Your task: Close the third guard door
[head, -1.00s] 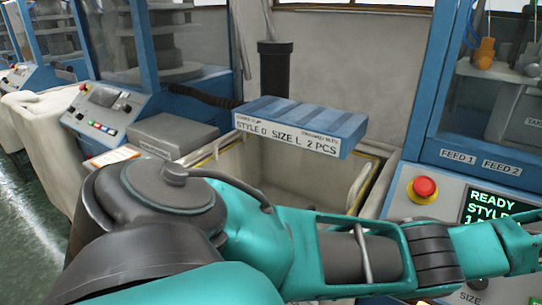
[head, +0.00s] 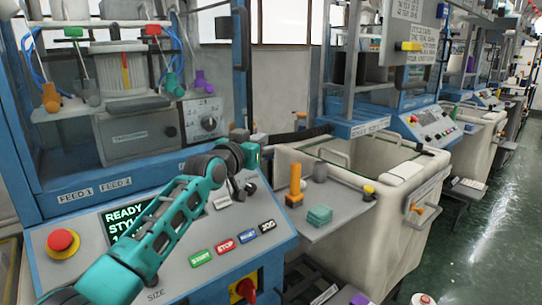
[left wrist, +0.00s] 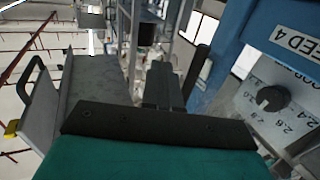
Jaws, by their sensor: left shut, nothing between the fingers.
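My left arm reaches across the nearest machine's front in the head view. Its gripper (head: 248,157) is near the machine's right post; the fingers are hard to see there. In the left wrist view the dark fingers (left wrist: 163,85) are shut with nothing between them. A grey panel (left wrist: 85,85) with a dark handle and yellow end stands at the left of that view, apart from the fingers. It may be a guard door. In the head view, a yellow handle (head: 408,46) shows on a panel further right. I cannot tell which door is third. My right gripper is out of view.
The nearest machine's console has a red stop button (head: 63,242) and a READY screen (head: 128,224). A side shelf (head: 335,212) holds small items. A pale bin (head: 390,235) stands to the right. A dial knob (left wrist: 272,98) is close in the wrist view. The floor at far right is open.

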